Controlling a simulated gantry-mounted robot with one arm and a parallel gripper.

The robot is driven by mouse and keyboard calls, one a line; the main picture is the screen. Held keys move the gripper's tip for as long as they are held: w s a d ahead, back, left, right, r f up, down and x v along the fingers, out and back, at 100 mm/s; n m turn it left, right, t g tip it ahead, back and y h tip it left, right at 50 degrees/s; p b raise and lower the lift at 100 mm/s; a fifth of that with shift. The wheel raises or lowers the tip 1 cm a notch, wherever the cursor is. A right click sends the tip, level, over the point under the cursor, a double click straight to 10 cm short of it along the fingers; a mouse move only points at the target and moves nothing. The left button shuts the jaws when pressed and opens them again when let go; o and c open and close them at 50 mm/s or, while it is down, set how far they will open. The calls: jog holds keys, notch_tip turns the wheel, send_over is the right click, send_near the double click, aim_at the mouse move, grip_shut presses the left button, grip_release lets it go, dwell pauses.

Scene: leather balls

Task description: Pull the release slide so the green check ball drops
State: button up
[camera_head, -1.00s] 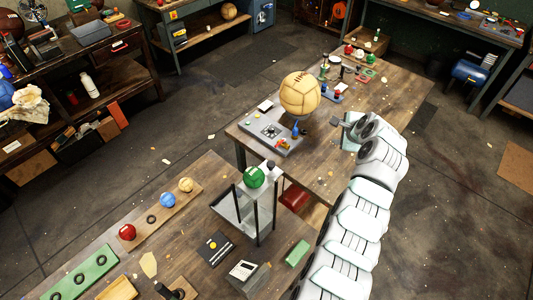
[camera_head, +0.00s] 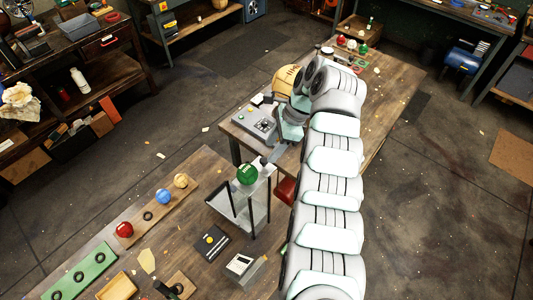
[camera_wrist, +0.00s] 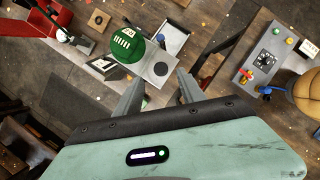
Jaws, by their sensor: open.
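The green check ball (camera_head: 247,174) sits on top of a grey stand (camera_head: 252,208) at the near table's right edge. It also shows in the wrist view (camera_wrist: 128,47). A grey release slide (camera_wrist: 150,82) with a dark round knob (camera_wrist: 160,68) extends from beside the ball; the knob also shows in the head view (camera_head: 263,161). My gripper (camera_head: 273,158) is open and empty, just right of the knob. In the wrist view its two fingers (camera_wrist: 159,76) point toward the slide, with the knob between and slightly beyond their tips. Contact cannot be told.
A grey control panel (camera_head: 255,124) and a tan leather ball (camera_head: 286,80), partly hidden by my arm, stand on the far table. Red, blue and yellow balls (camera_head: 163,197) lie on a wooden rack on the near table. A gap separates the tables.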

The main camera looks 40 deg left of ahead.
aim_at(264, 160)
jog(key=p+x, duration=0.1)
jog(key=x, duration=0.4)
jog(key=shift+w, duration=0.1)
grip_shut()
dwell(0.4)
dwell(0.9)
